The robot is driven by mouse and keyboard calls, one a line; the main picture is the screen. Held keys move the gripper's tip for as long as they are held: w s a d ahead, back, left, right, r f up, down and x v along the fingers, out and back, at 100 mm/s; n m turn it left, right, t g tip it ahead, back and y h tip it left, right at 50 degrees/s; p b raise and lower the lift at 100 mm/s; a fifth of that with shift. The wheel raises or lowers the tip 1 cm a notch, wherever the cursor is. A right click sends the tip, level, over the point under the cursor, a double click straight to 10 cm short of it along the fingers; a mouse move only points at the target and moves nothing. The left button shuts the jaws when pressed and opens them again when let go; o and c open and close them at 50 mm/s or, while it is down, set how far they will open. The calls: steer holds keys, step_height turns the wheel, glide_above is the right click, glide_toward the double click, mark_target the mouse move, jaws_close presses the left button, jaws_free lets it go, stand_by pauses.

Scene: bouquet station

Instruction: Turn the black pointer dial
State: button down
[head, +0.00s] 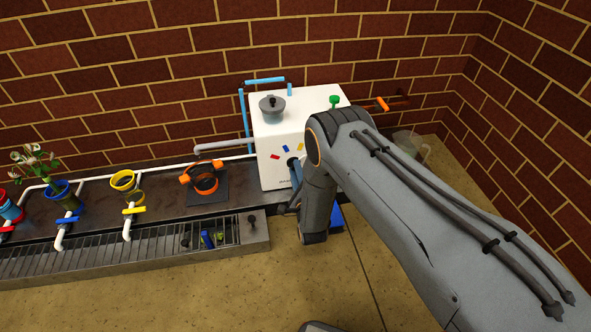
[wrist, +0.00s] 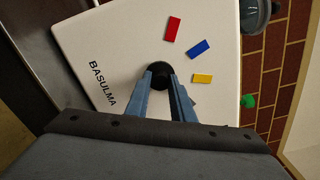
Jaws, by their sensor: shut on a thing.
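The black pointer dial (wrist: 158,77) is on the front face of the white machine (wrist: 105,50). My gripper (wrist: 161,82) reaches in from below in the wrist view, with its two blue fingers closed on either side of the dial. The fingers and the dial's dark body hide which way its pointer faces. A red mark (wrist: 171,29), a blue mark (wrist: 198,47) and a yellow mark (wrist: 203,78) fan around the dial. In the head view the white machine (head: 272,180) stands against the brick wall; my gripper (head: 293,168) is at its front and the dial is hidden.
A grey lidded piece (head: 272,108) and a green knob (head: 334,99) are on the machine's top. A slotted metal grate (head: 90,252) runs along the front.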

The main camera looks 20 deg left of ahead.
steer(key=shift+m, duration=0.6)
steer(key=c, duration=1.5)
jaws_free()
steer(key=shift+c, duration=0.2)
steer(key=shift+s, duration=0.1)
steer(key=p+v, duration=0.2)
steer(key=v, duration=0.5)
steer(key=shift+s+d+p, duration=0.2)
steer(key=shift+s+p, duration=0.1)
steer(key=shift+p, duration=0.1)
